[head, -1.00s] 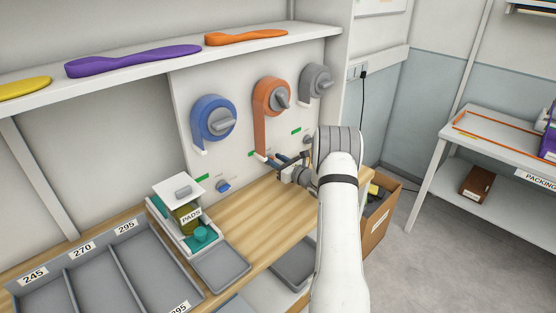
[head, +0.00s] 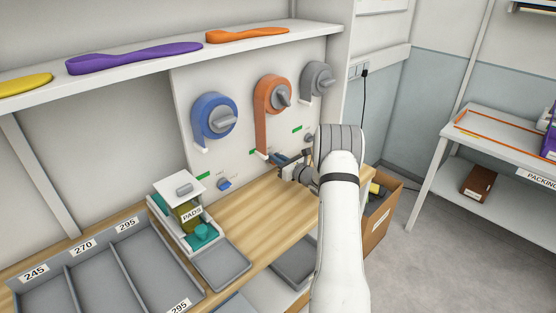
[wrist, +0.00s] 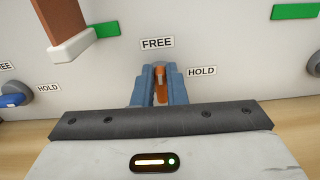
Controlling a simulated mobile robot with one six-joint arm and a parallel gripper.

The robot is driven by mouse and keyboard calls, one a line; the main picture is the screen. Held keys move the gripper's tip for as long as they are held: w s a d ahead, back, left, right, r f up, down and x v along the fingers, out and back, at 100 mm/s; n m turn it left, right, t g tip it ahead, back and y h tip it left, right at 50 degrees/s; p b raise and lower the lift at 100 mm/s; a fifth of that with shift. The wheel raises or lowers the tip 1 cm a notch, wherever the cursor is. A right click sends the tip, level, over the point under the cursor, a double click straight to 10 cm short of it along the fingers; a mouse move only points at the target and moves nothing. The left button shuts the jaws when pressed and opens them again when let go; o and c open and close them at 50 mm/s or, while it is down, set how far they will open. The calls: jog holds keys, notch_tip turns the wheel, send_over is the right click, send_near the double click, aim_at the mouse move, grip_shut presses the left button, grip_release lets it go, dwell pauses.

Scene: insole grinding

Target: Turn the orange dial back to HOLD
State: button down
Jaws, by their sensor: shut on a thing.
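The orange dial (wrist: 160,92) is on the white panel between my gripper's blue fingers. Its grip bar stands about upright in the wrist view, in line with the FREE label (wrist: 157,43) above it. The HOLD label (wrist: 202,72) is to its upper right. My gripper (wrist: 157,80) is shut on the dial, with a finger on each side. In the head view my gripper (head: 279,159) is at the panel below the orange reel (head: 268,125), and it hides the dial there.
A blue dial (head: 224,184) is to the left on the panel and a grey one (head: 309,138) to the right. Blue (head: 203,120) and grey (head: 312,83) reels flank the orange reel. The wooden bench (head: 235,210) below is clear beside the pads dispenser (head: 172,206).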

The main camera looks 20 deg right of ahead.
jog(key=shift+d, duration=0.1)
jog(key=m+b, duration=0.2)
jog(key=m, duration=0.2)
jog(key=shift+w+d+f+b, duration=0.1)
jog(key=shift+d+f+b, duration=0.05)
jog(key=shift+d+b, duration=0.2)
jog(key=m, duration=0.3)
jog(key=m+b, duration=0.1)
jog(key=shift+w+d+f+m, duration=0.1)
jog(key=shift+d+m, duration=0.2)
jog(key=shift+m, duration=0.1)
jog(key=m, duration=0.4)
jog(key=shift+d+f, duration=0.2)
jog(key=shift+f, duration=0.1)
jog(key=shift+w+f+m, duration=0.1)
jog(key=shift+f+m, duration=0.1)
jog(key=shift+m, duration=1)
jog(key=shift+f+m, duration=0.15)
jog(key=shift+m, duration=1.05)
jog(key=shift+p, duration=0.3)
jog(key=c, duration=1.5)
grip_release()
jog(key=shift+f, duration=0.1)
jog(key=shift+o, duration=0.2)
